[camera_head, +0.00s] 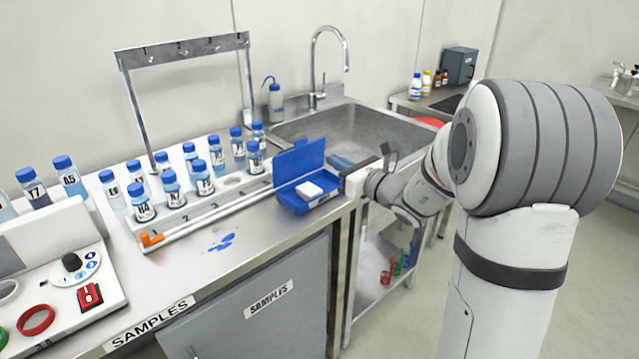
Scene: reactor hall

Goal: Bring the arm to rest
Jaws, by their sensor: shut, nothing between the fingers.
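My arm rises at the right of the head camera view and bends down to the left. My gripper (352,178) is at the right edge of the steel bench, beside the open blue box (306,196). It is shut and I see nothing held in it. The box has its lid up and a white block (309,190) inside. I cannot tell whether the gripper touches the box or is just apart from it. The fingertips are small and partly hidden by the wrist.
A numbered rack (222,199) with several blue-capped bottles stands on the bench (265,237). A blue spill (221,242) lies in front of it. A sink (350,135) with a tall tap (315,70) is behind my gripper. Open floor (400,325) lies below my arm.

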